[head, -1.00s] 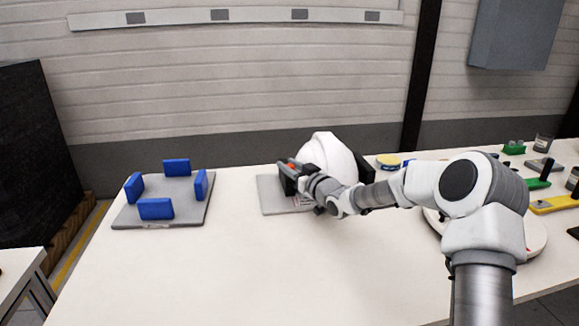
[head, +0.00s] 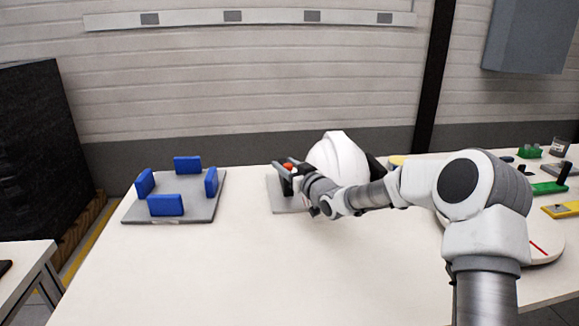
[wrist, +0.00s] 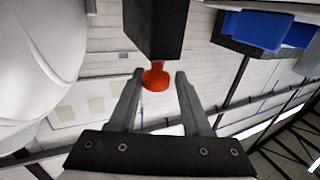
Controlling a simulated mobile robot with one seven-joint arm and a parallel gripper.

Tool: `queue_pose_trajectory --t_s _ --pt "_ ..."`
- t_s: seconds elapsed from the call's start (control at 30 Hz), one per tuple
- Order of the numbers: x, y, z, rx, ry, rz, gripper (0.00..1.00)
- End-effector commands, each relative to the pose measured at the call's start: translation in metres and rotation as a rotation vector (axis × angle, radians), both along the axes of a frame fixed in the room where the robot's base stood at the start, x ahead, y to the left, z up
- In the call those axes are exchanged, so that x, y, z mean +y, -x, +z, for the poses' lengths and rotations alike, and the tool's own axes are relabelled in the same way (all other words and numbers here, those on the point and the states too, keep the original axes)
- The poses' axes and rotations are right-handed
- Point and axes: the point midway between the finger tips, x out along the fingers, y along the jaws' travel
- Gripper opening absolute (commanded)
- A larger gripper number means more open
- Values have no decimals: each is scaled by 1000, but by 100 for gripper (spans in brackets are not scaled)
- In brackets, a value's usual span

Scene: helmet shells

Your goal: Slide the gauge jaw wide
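A white helmet shell (head: 338,158) stands on a grey gauge plate (head: 275,204). The gauge's black jaw (head: 285,186) is upright left of the shell, with a gap between them. A red knob (head: 288,167) is on the jaw. In the wrist view the red knob (wrist: 156,77) sticks out of the black jaw (wrist: 153,25). My gripper (wrist: 160,76) is open, with one finger on each side of the knob; whether the left finger touches it I cannot tell. The shell also fills the left of the wrist view (wrist: 40,60). My wrist hides part of the plate.
A grey plate with several blue blocks (head: 205,208) lies to the left on the white table (head: 240,265). Small tools and a green item (head: 548,188) lie at the right. The table's front middle is clear.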

Motion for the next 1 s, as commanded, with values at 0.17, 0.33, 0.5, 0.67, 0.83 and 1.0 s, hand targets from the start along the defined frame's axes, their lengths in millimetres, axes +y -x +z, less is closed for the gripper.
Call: queue_pose_trajectory --t_s 0.17,0.33,0.5,0.67,0.83,1.0 --pt "1 0 0 1 -1 1 65" --pt "-1 0 0 0 0 -1 65" --pt "-4 4 0 1 1 -1 65" --pt "-16 21 1 2 3 -3 65" --pt "-33 47 2 2 3 -2 65" --pt "-52 75 2 2 1 -2 65"
